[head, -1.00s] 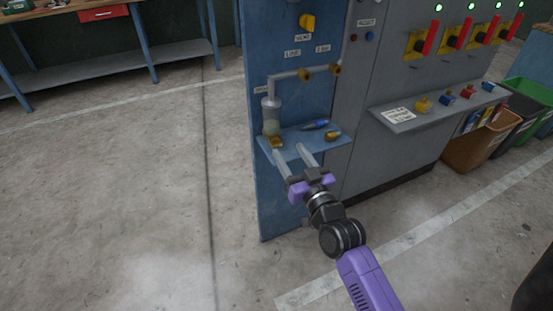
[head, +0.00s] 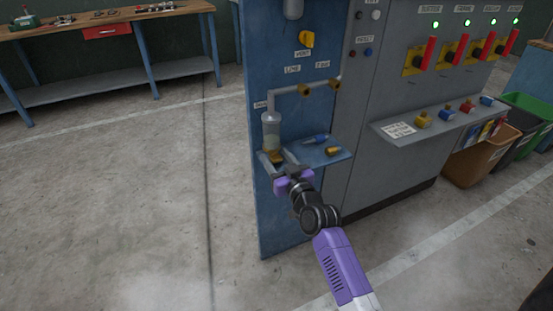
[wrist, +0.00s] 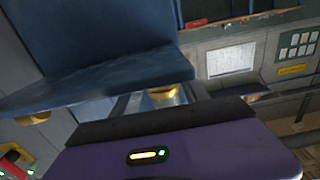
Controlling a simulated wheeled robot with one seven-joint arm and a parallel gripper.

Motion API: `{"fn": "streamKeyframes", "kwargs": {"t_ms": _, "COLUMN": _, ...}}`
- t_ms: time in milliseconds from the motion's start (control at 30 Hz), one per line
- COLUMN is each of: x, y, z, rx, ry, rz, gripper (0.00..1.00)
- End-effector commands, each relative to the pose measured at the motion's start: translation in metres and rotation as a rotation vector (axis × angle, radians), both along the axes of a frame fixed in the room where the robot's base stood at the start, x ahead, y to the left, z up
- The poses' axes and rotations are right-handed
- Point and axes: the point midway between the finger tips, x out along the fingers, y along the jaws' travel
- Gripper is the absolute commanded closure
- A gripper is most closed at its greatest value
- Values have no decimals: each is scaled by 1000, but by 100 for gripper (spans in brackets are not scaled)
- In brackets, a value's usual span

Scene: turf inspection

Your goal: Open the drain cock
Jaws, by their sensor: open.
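A brass drain cock (head: 276,156) sits just below a clear cylindrical bowl (head: 271,134) on the blue panel, at the left end of a small blue shelf (head: 338,157). My gripper (head: 273,160) is open, with one finger on each side of the cock in the head view. In the wrist view, part of the brass cock (wrist: 163,93) shows between my fingers, beyond the dark palm edge. The rest of it is hidden. I cannot tell whether a finger touches it.
A blue object (head: 316,139) and a brass piece (head: 333,151) lie on the shelf, right of my gripper. A grey pipe with brass fittings (head: 304,90) runs above. A grey cabinet with red levers (head: 430,54) stands to the right. The floor at left is clear.

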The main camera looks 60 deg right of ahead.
Motion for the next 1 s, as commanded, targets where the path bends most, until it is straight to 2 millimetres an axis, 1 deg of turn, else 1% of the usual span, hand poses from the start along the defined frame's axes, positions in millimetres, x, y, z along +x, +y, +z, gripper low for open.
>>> {"fn": "streamKeyframes", "kwargs": {"t_ms": 233, "x": 1, "y": 0, "z": 0, "rx": 0, "ry": 0, "rz": 0, "gripper": 48}}
{"fn": "streamKeyframes", "kwargs": {"t_ms": 500, "x": 1, "y": 0, "z": 0, "rx": 0, "ry": 0, "rz": 0, "gripper": 100}}
{"fn": "streamKeyframes", "kwargs": {"t_ms": 667, "x": 1, "y": 0, "z": 1, "rx": 17, "ry": -10, "rz": 1, "gripper": 100}}
{"fn": "streamKeyframes", "kwargs": {"t_ms": 900, "x": 0, "y": 0, "z": 1, "rx": 183, "ry": -113, "rz": 1, "gripper": 100}}
{"fn": "streamKeyframes", "kwargs": {"t_ms": 1000, "x": 0, "y": -1, "z": 1, "rx": 218, "ry": -135, "rz": 0, "gripper": 100}}
